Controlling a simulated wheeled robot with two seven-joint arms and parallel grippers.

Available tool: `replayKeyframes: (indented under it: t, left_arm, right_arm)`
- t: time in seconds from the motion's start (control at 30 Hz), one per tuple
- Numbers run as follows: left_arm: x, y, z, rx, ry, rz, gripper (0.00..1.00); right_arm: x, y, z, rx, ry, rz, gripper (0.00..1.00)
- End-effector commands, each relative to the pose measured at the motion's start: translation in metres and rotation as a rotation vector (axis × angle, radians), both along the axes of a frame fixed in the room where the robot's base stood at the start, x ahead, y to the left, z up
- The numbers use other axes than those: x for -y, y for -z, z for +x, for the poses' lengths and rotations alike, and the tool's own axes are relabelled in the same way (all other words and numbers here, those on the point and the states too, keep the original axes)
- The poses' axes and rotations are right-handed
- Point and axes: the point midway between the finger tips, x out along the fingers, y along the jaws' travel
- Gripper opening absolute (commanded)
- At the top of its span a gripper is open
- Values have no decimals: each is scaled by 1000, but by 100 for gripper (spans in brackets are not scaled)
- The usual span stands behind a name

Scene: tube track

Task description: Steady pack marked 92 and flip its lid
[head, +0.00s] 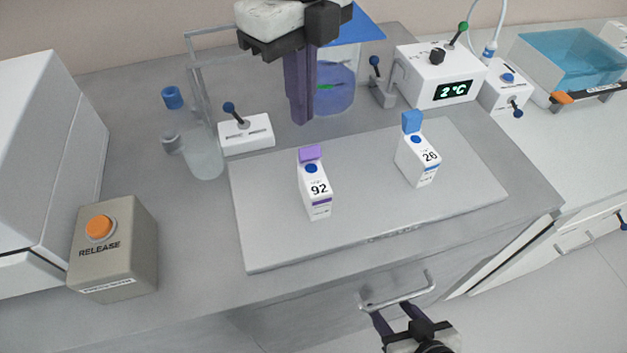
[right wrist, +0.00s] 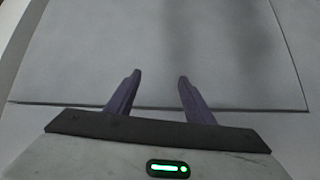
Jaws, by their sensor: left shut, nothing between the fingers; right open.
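The pack marked 92 (head: 316,198) is a white box with a purple stripe, standing on the grey mat (head: 262,245). A blue round spot and a purple lid (head: 310,153) are at its top; I cannot tell whether the lid is shut. My left gripper (head: 301,120) is shut and empty, pointing down above and behind this pack, apart from it. My right gripper (head: 388,306) is open and empty by the drawer handle at the bench front, well away from the pack. Its spread fingers (right wrist: 160,78) show in the right wrist view, with no pack there.
A similar pack marked 26 (head: 420,165) with a blue lid stands to the right on the mat. A lever box (head: 246,134) and a 2°C unit (head: 436,80) stand behind. The mat's front is clear.

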Motion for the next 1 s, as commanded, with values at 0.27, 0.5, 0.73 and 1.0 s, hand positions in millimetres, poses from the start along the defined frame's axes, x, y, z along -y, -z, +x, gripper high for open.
replayKeyframes:
  t: [0.27, 0.5, 0.73, 1.0]
  left_arm:
    - [-4, 0, 11, -1, 0, 2, 0]
    - [-4, 1, 11, -1, 1, 2, 0]
    - [-4, 6, 11, 0, 1, 1, 0]
    - [-4, 23, 10, -1, 1, 1, 0]
  right_arm:
    - [0, -3, 0, 0, 0, 0, 48]
    - [0, -3, 0, 1, 0, 0, 48]
    - [0, 2, 0, 1, 0, 0, 48]
    - [0, 18, 0, 1, 0, 0, 48]
